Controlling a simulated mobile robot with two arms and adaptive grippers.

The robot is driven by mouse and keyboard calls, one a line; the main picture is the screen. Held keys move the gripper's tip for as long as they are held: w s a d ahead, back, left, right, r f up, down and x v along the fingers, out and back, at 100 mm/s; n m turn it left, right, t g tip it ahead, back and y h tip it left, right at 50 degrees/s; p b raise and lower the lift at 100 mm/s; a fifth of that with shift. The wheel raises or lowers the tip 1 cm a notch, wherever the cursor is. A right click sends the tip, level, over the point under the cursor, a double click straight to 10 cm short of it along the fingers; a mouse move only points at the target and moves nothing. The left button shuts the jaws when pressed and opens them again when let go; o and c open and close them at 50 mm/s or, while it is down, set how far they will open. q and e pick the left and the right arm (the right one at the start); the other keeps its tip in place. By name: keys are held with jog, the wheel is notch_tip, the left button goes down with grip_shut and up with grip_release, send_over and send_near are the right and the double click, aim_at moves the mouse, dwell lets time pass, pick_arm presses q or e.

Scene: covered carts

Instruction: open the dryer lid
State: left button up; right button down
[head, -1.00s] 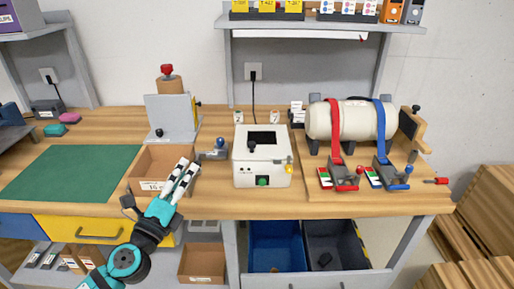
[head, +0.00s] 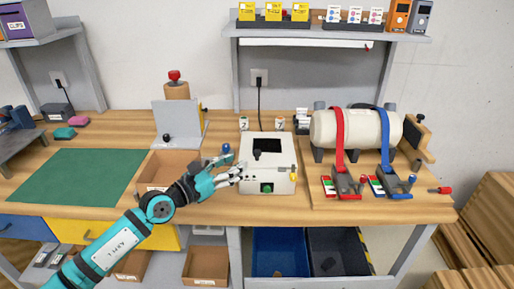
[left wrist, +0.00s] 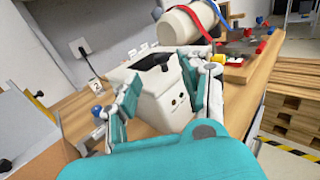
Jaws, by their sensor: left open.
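The dryer is a white box (head: 281,175) on the workbench, with a dark window and a black knob in its top and a green button on its front. Its lid (head: 263,150) looks closed. A yellow piece sits at its right front edge. My left gripper (head: 238,173) is open at the dryer's left front side. In the left wrist view the white dryer (left wrist: 162,95) stands beyond and between the open fingers of my left gripper (left wrist: 165,100). I cannot tell whether a finger touches it. My right gripper is not in view.
A cardboard bin (head: 155,172) and a blue-knobbed device (head: 225,150) are left of the dryer. A green mat (head: 75,176) lies further left. A shelf (head: 330,33) hangs above.

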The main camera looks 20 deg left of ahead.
aim_at(254, 155)
pick_arm(q)
jog(key=x, duration=0.9)
jog(key=shift+f, duration=0.1)
grip_shut()
jog(key=shift+w+d, duration=0.1)
jog(key=shift+w+d+f, duration=0.1)
jog(key=shift+w+f, duration=0.05)
jog(key=shift+f, duration=0.1)
